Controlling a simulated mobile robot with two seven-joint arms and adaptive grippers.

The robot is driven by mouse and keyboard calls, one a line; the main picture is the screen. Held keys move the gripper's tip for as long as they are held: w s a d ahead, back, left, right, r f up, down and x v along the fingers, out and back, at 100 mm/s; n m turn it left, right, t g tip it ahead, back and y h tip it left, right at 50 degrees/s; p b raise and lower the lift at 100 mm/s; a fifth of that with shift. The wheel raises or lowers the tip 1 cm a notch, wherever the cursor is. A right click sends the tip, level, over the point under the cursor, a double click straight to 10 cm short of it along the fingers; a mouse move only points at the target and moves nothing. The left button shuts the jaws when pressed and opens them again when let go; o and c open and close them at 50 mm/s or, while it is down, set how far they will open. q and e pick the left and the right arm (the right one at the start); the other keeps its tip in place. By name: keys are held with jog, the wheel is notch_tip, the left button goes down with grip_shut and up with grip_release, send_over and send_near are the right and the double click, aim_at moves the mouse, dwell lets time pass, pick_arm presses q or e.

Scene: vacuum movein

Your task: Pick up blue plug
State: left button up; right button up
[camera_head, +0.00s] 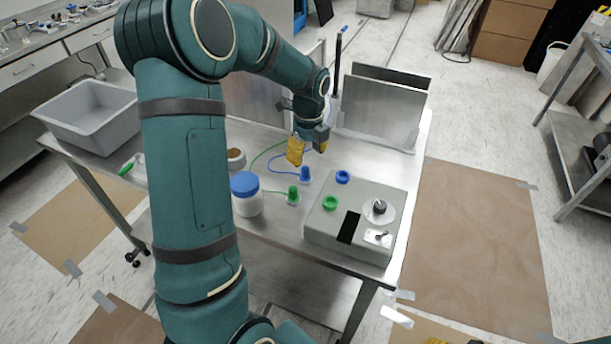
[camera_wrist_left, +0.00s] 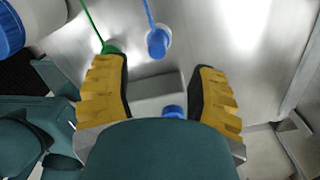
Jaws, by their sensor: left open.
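The blue plug (camera_head: 305,175) sits on the metal table, with a thin blue cable running from it. It also shows in the left wrist view (camera_wrist_left: 158,42), beyond the fingertips and between their lines. My left gripper (camera_head: 308,150) is open and empty, above and slightly behind the blue plug in the head view. Its yellow fingers are spread wide in the left wrist view (camera_wrist_left: 160,70).
A green plug (camera_head: 293,194) with a green cable and a blue-lidded white jar (camera_head: 247,200) stand close by. A grey box (camera_head: 330,232) with a blue socket (camera_head: 342,177) and a green socket (camera_head: 330,203) is to the right. Metal plates (camera_head: 380,110) stand behind. A grey bin (camera_head: 95,112) is at left.

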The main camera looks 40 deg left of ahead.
aim_at(305, 167)
pick_arm(q)
jog(key=shift+s+a+f+b, duration=0.1)
jog(key=shift+f+b, duration=0.3)
jog(key=shift+f, duration=1)
jog(key=shift+s+f+b, duration=0.1)
jog(key=shift+f+b, duration=0.3)
jog(key=shift+f, duration=1)
grip_shut()
